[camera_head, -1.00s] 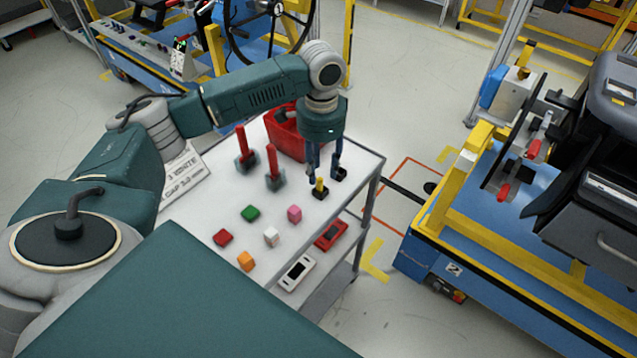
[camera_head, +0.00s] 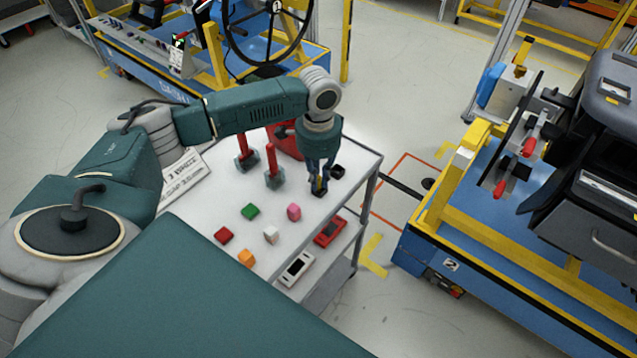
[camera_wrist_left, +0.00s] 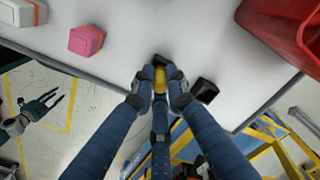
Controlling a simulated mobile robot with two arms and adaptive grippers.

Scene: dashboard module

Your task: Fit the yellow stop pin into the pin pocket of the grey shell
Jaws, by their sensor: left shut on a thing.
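The yellow stop pin (camera_head: 319,184) stands upright at a small black holder (camera_head: 318,193) near the right edge of the cart top. My left gripper (camera_head: 319,178) points down and is shut on the pin, as its fingers in the left wrist view (camera_wrist_left: 160,90) show. The yellow end shows between the fingertips; the lower pin is hidden, and I cannot tell if it still sits in the holder. A large dark grey shell (camera_head: 570,185), likely the grey shell, stands at the right; I cannot make out its pocket. My right gripper (camera_wrist_left: 42,108) shows open and empty in the left wrist view.
A second black holder (camera_head: 337,171) stands close behind the pin. Red posts (camera_head: 271,165) and a red bin (camera_head: 288,143) stand beyond on the cart (camera_head: 205,208). Several coloured blocks and a red device (camera_head: 330,231) lie nearer. Floor separates cart and blue stand (camera_head: 520,255).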

